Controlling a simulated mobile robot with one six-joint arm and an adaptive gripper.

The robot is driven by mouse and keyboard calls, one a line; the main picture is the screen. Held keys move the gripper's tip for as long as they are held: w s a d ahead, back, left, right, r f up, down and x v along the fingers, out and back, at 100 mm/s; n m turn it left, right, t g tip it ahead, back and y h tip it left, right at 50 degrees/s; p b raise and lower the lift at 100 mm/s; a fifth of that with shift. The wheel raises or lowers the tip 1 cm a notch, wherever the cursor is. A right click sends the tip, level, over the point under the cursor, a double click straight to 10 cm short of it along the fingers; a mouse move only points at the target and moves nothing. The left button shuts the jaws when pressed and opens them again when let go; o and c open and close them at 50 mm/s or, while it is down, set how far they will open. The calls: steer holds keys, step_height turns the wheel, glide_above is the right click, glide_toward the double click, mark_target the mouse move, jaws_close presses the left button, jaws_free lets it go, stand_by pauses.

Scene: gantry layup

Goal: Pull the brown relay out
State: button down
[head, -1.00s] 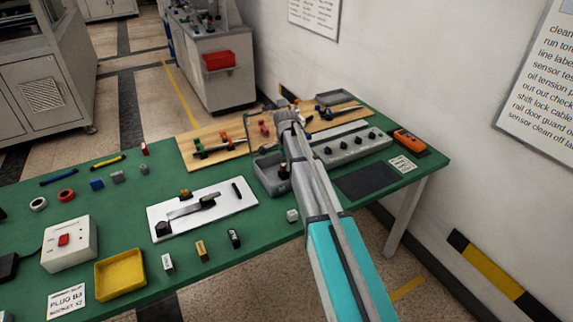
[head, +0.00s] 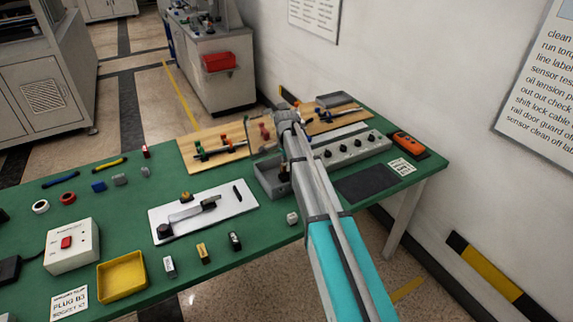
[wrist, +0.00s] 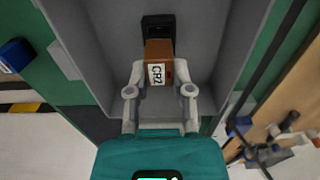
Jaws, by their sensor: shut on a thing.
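The brown relay (wrist: 158,52), with a white label reading CR2, shows in the wrist view between the fingers of my gripper (wrist: 160,78). The gripper is shut on it from both sides. A black socket (wrist: 158,24) lies directly behind the relay, inside a grey open box (wrist: 100,40). I cannot tell whether the relay is still seated in the socket or apart from it. In the head view the grey box (head: 266,180) is partly covered by my arm, and the relay and the fingers are hidden.
Grey walls of the box stand close on both sides of the gripper. A wooden board (head: 210,157) with clamps lies behind the box. A grey panel with black knobs (head: 350,150) and a dark mat (head: 367,184) are to the right. A white plate (head: 235,205) lies left.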

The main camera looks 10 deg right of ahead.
steer(key=shift+r, duration=0.1)
stand_by(0.4)
steer(key=shift+r+p, duration=1.7)
steer(key=shift+p, duration=0.05)
